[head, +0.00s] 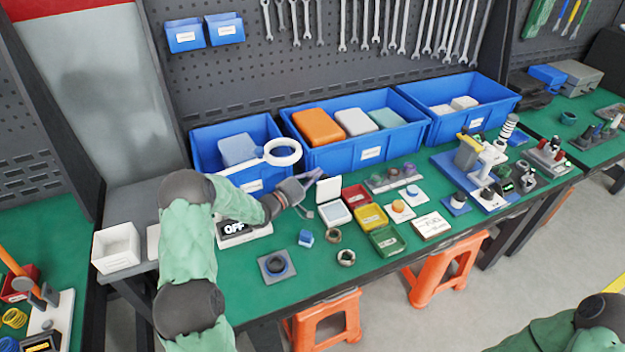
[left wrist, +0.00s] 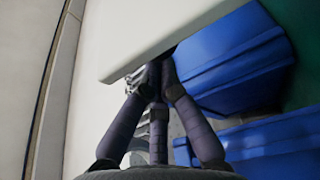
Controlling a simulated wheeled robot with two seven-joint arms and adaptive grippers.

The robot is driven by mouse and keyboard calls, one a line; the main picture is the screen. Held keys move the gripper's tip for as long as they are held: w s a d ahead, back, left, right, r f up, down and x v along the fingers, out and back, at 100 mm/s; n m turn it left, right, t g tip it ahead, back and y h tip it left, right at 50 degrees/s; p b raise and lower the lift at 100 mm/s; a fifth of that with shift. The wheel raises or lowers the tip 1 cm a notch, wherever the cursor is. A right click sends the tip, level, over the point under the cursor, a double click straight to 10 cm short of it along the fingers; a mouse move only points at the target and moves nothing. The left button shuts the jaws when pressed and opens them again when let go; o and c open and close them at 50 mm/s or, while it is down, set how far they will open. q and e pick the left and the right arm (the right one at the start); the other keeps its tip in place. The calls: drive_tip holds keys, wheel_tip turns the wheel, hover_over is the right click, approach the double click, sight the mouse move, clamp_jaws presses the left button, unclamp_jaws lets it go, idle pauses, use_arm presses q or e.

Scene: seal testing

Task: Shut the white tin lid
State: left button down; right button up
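The white tin (head: 335,214) stands on the green bench, left of the red, yellow and green tins. Its lid (head: 328,189) stands raised at the back edge. My left gripper (head: 317,174) is just left of the raised lid, near its upper edge. In the left wrist view its fingers (left wrist: 162,72) come together at the tips, with nothing seen between them. A white panel, apparently the lid (left wrist: 160,35), lies close by the tips there; contact cannot be told. My right gripper is out of view.
Blue bins (head: 362,150) stand behind the tins. An "OFF" display (head: 240,230) sits below my left arm.

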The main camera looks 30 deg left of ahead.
sight(326, 186)
use_arm(q)
drive_tip(key=s+d+m+b, duration=0.1)
drive_tip(key=m, duration=0.1)
drive_tip(key=s+d+r+m+h+b, duration=0.1)
drive_tip(key=d+m, duration=0.1)
drive_tip(key=m, duration=0.1)
drive_tip(key=shift+s+d+t, duration=0.1)
drive_tip(key=shift+s+t, duration=0.25)
drive_tip(key=shift+t, duration=0.05)
drive_tip(key=shift+s+d+f, duration=0.15)
drive_tip(key=shift+s+d, duration=0.8)
drive_tip(key=shift+d, duration=0.2)
